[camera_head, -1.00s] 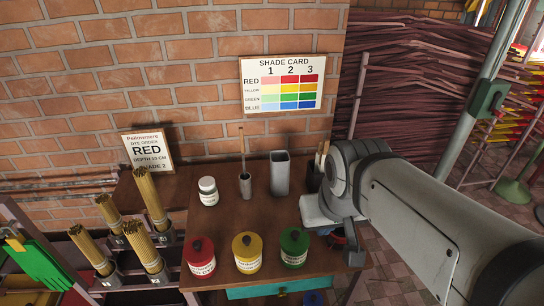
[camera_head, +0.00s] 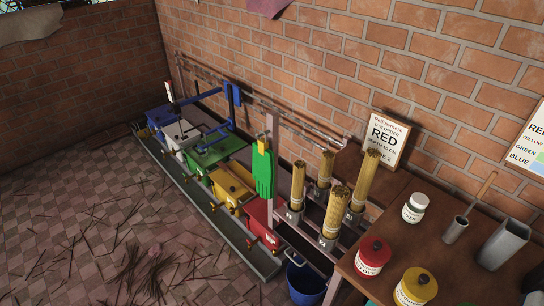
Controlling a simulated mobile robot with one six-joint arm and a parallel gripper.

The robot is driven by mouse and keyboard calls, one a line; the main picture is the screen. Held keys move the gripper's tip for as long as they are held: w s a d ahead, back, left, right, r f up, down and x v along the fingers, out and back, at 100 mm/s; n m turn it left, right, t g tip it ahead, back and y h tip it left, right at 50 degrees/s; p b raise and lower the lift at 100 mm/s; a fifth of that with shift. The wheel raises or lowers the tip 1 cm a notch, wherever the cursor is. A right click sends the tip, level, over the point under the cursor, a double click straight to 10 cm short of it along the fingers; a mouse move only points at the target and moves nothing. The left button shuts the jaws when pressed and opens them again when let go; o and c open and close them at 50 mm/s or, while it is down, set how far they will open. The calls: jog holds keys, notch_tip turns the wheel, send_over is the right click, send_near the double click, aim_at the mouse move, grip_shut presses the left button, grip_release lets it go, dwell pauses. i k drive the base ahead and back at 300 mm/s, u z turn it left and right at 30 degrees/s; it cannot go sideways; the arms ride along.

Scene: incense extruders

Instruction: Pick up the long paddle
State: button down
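No clearly identifiable long paddle shows in the current head view. A thin wooden-handled stick (camera_head: 486,186) stands tilted in a small grey metal cup (camera_head: 455,230) on the brown table (camera_head: 455,282) at the right. Its lower end is hidden in the cup, so I cannot tell whether it is a paddle. A taller grey metal container (camera_head: 503,245) stands to its right, cut close to the frame edge. My gripper and arm are out of view.
Coloured tanks, including a green one (camera_head: 215,148) and a red one (camera_head: 266,222), line the wall. Green gloves (camera_head: 263,172) hang on a post. Incense bundles (camera_head: 338,209), a blue bucket (camera_head: 305,282) and dye jars (camera_head: 373,257) stand nearby. The tiled floor at left holds scattered sticks.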

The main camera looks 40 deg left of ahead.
aim_at(226, 168)
jog(key=u, duration=2.65)
jog(key=k, duration=1.1)
jog(key=u, duration=1)
jog(key=i, duration=1.85)
jog(key=z, duration=0.55)
jog(key=i, duration=1.6)
jog(key=z, duration=0.75)
jog(key=i, duration=1.45)
jog(key=z, duration=0.85)
